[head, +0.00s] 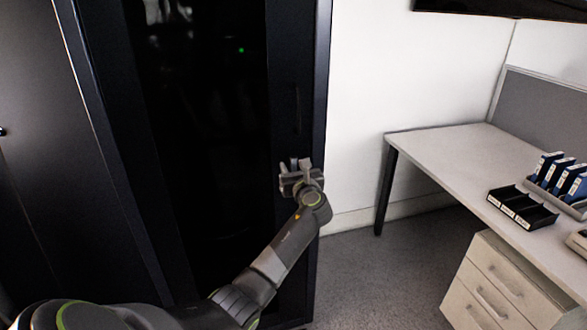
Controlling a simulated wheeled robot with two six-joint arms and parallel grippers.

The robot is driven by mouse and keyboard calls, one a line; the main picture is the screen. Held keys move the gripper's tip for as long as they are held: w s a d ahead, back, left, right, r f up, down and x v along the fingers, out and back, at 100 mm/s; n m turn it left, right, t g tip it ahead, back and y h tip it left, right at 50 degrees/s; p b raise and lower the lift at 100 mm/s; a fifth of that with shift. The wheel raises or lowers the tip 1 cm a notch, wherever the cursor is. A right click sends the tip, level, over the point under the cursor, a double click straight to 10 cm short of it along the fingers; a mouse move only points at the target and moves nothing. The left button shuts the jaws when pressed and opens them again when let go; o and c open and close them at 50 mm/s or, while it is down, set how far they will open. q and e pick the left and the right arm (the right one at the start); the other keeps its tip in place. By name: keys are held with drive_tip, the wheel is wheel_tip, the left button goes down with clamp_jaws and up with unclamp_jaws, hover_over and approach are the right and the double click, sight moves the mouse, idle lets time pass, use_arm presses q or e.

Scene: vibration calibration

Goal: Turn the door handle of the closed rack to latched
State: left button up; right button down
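The closed rack (319,60) stands at the left, a tall black cabinet with a dark glass door panel. Its slim dark door handle (297,110) runs about upright on the right-hand frame of the door and is hard to make out against the black. My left gripper (299,164) is in front of that frame, just below the visible part of the handle, with its fingers pointing at the door. I cannot tell whether the fingers touch the handle or hold anything. The handle's lower end may be hidden behind the gripper. My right gripper is out of view.
A small green light (241,50) shows behind the glass. A light desk (440,150) stands to the right, with a black tray (522,208), blue binders (560,177) and a drawer unit (500,285). Grey carpet (365,270) lies clear between rack and desk.

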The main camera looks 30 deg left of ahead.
use_arm(q)
clamp_jaws()
